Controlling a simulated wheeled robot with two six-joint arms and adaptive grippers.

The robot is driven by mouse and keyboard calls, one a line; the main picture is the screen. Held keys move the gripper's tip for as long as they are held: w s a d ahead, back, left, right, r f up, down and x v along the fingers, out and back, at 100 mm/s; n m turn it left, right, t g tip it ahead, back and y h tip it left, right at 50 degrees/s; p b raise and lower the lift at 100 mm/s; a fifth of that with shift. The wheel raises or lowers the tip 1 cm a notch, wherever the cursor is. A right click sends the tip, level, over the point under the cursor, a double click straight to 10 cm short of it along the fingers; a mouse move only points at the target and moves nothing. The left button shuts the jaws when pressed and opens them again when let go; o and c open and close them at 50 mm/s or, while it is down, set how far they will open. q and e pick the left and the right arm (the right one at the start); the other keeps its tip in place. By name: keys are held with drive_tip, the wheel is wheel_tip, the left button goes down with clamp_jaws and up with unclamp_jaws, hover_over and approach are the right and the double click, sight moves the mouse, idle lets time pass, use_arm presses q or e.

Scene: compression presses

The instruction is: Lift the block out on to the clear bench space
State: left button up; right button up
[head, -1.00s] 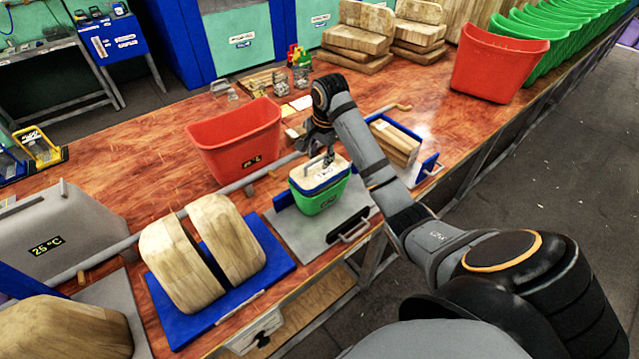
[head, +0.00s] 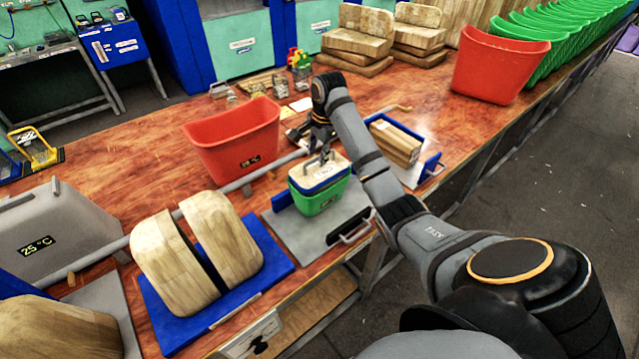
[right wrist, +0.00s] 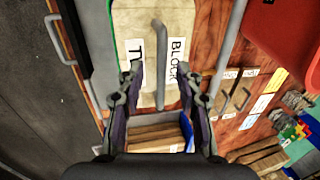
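The block (head: 321,173) has a pale wooden top with a handle and a blue band below it. It sits in a green container (head: 318,202) on a grey press plate (head: 300,232). My right gripper (head: 321,150) is just above the block, pointing down at its handle. In the right wrist view my right gripper (right wrist: 160,82) is open, its fingers on either side of the grey handle (right wrist: 159,60) with gaps showing. The block's label there reads "BLOCK" (right wrist: 175,62), with the other part mostly hidden. My left gripper is not in view.
A red bin (head: 235,140) stands behind and left of the block. Wooden pieces (head: 395,145) lie in a blue-ended fixture to the right. A press with large wooden blocks (head: 190,255) stands at left. Bare bench (head: 440,110) shows at the back right.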

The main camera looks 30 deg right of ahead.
sight(316, 158)
drive_tip(key=shift+w+f, duration=0.25)
drive_tip(key=shift+f, duration=0.5)
drive_tip(key=shift+w+f, duration=0.2)
drive_tip(key=shift+f, duration=0.5)
clamp_jaws()
drive_tip(key=shift+r, duration=0.1)
